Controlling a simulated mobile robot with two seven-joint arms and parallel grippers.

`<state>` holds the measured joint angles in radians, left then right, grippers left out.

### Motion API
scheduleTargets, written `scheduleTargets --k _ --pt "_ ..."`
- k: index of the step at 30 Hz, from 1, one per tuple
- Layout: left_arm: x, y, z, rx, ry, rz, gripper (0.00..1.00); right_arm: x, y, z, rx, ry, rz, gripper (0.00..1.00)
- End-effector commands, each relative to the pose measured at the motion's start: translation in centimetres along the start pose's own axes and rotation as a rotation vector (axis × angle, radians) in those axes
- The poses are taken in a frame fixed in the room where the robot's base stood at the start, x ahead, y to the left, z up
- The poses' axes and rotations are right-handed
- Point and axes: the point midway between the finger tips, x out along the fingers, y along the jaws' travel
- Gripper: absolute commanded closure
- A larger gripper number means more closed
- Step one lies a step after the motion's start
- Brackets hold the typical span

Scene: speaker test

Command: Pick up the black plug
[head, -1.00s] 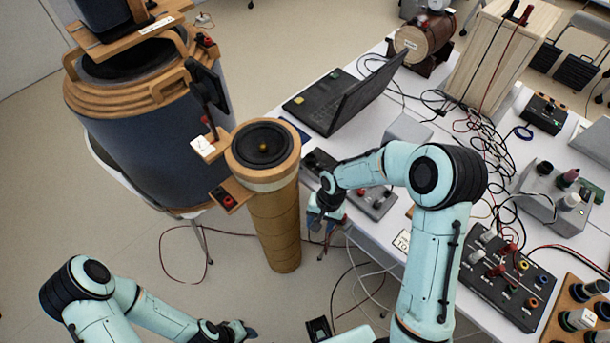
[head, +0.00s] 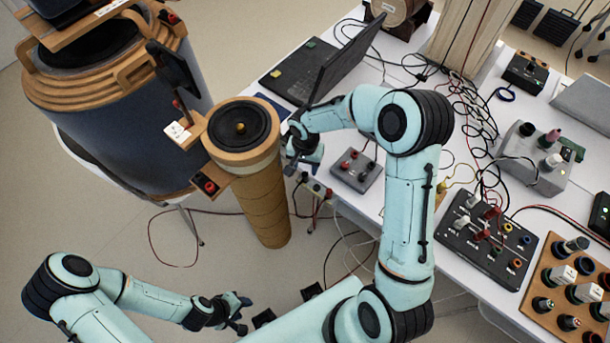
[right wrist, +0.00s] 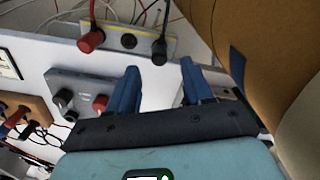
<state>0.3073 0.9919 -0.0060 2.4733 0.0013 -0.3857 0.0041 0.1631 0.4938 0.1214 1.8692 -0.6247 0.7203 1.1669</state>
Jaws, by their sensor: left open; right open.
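The black plug (right wrist: 160,50) stands in a small pale socket strip (right wrist: 127,40), with a red plug (right wrist: 92,38) at its left, in the right wrist view. Each has a lead running up from it. My right gripper (right wrist: 160,72) is open, its blue fingers pointing towards the strip. In that picture the black plug shows between the two fingertips; nothing is seen held. In the head view my right gripper (head: 300,166) is beside the tall tube, just above the strip (head: 316,188), and partly hides that spot. My left gripper (head: 240,314) is open and empty, low over the floor.
A tall cardboard tube with a speaker (head: 240,132) stands close left of my right gripper. A grey socket box (head: 355,170) sits on the white table's edge. A laptop (head: 315,75) and loose cables (head: 470,100) lie behind.

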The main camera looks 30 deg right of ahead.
Motion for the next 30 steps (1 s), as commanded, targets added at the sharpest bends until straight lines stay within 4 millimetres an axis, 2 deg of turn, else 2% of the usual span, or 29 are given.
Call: scheduleTargets --k 6,9,17,18,22,23,30 --pt "-0.5 0.3 -0.3 0.002 0.004 0.001 0.57 3.3 0.1 0.3 0.000 -0.005 0.002 0.50" --pt "-0.5 0.3 -0.3 0.002 0.004 0.002 0.57 4.4 0.1 0.3 -0.001 -0.003 0.001 0.50" --pt "-0.5 0.3 -0.3 0.002 0.004 0.001 0.57 4.7 0.1 0.3 -0.001 -0.001 0.000 0.50" --pt "-0.5 0.3 -0.3 0.001 0.004 0.001 0.57 4.7 0.1 0.3 -0.001 -0.001 0.000 0.53" --pt "-0.5 0.3 -0.3 0.001 0.004 0.001 0.57 4.7 0.1 0.3 -0.001 -0.001 0.000 0.95" --pt "-0.5 0.3 -0.3 0.001 0.004 0.001 0.57 4.7 0.1 0.3 -0.001 -0.001 0.000 1.00" --pt "-0.5 0.3 -0.3 0.001 0.004 0.001 0.57 4.7 0.1 0.3 -0.001 -0.001 0.000 1.00"
